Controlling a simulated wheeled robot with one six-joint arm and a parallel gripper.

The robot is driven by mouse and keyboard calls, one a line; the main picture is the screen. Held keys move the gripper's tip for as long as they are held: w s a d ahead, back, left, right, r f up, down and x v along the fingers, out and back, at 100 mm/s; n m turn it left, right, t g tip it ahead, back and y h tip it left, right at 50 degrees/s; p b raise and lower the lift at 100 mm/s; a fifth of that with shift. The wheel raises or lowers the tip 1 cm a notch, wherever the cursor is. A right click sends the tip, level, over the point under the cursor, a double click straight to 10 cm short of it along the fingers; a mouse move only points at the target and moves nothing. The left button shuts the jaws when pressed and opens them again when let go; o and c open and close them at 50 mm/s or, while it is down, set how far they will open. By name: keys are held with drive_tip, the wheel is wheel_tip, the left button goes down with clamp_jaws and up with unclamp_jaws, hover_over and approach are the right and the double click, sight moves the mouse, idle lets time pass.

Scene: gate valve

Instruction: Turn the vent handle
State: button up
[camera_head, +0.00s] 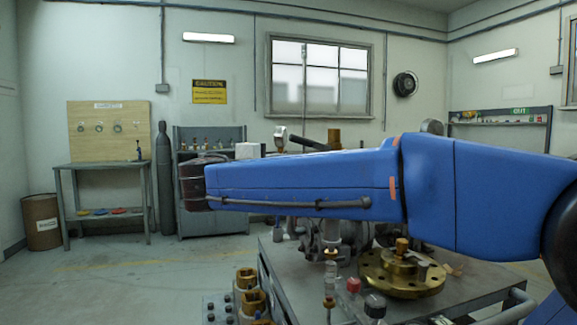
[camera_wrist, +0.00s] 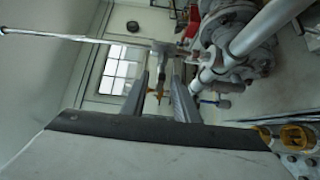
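My gripper (camera_wrist: 160,85) shows in the wrist view as two grey fingers with a clear gap between them. They look open and hold nothing that I can see. A small brass-coloured fitting (camera_wrist: 158,94) with a crosspiece shows in the gap, seemingly beyond the fingertips; I cannot tell if it is the vent handle. A grey pipe assembly (camera_wrist: 240,45) fills the right of this view. In the head view my blue arm hides my gripper and much of the valve (camera_head: 325,236). A dark lever (camera_head: 308,143) and a brass block (camera_head: 334,138) rise above the arm.
A workbench (camera_head: 465,290) carries a brass flange (camera_head: 402,275) and small fittings close to my arm. A side table (camera_head: 105,166), a gas cylinder (camera_head: 164,180) and a shelf unit (camera_head: 212,205) stand along the back wall.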

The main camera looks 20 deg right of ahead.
drive_tip(key=shift+x, duration=2.45)
clamp_jaws()
